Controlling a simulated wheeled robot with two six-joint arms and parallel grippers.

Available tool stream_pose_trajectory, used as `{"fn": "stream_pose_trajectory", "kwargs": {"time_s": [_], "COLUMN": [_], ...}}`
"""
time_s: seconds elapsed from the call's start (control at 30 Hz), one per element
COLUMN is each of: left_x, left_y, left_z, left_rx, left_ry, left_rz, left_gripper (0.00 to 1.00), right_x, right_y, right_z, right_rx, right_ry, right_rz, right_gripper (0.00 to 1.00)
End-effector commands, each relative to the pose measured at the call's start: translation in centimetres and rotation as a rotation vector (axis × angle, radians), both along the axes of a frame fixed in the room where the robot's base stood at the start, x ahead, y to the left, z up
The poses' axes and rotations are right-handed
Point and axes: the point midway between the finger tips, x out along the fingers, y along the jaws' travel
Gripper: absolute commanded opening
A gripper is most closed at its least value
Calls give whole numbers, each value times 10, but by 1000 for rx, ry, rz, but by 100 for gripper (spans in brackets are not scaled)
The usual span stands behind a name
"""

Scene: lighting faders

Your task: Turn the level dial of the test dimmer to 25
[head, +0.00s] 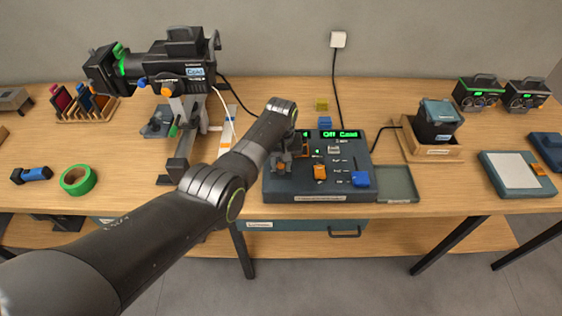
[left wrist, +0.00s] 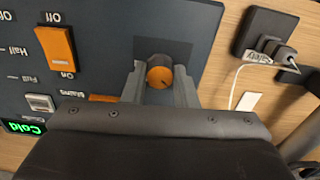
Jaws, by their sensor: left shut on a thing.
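The test dimmer (head: 300,185) is a dark blue-grey console on the bench, with a green-lit display (head: 340,134) reading "Off" and "Cold"; its left end is behind my arm. My left gripper (head: 290,160) is over the console's left part. In the left wrist view my left gripper (left wrist: 160,88) is shut on an orange-topped dial (left wrist: 160,72), one finger on each side. A small dark mark shows on the dial's top. Its level number is not readable. An orange rocker switch (left wrist: 56,48) with "On" and "Off" labels also shows there. My right gripper is not in view.
A spotlight (head: 165,62) on a stand is at the back left. An empty shallow tray (head: 397,182) adjoins the console's right side. A dark box in a wooden tray (head: 430,151) stands further right.

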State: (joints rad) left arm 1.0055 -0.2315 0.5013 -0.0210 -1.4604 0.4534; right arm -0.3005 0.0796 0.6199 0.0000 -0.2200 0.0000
Motion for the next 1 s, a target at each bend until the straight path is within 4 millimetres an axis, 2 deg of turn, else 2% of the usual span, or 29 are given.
{"fn": "stream_pose_trajectory", "kwargs": {"time_s": [0.6,0.63,0.77,0.8,1.0], "left_x": [1,1,1,1,0], "left_y": [0,0,0,0,0], "left_z": [1,1,1,1,0], "left_rx": [-1,-1,0,0,0], "left_ry": [-3,-3,-2,-2,-1], "left_rz": [-50,-50,-50,-50,-49], "left_gripper": [3,27,44,47,47], "right_x": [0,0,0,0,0], "right_y": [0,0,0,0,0], "right_z": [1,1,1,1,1], "right_rx": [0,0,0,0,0], "right_ry": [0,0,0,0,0], "right_rz": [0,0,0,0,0], "right_gripper": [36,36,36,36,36]}}
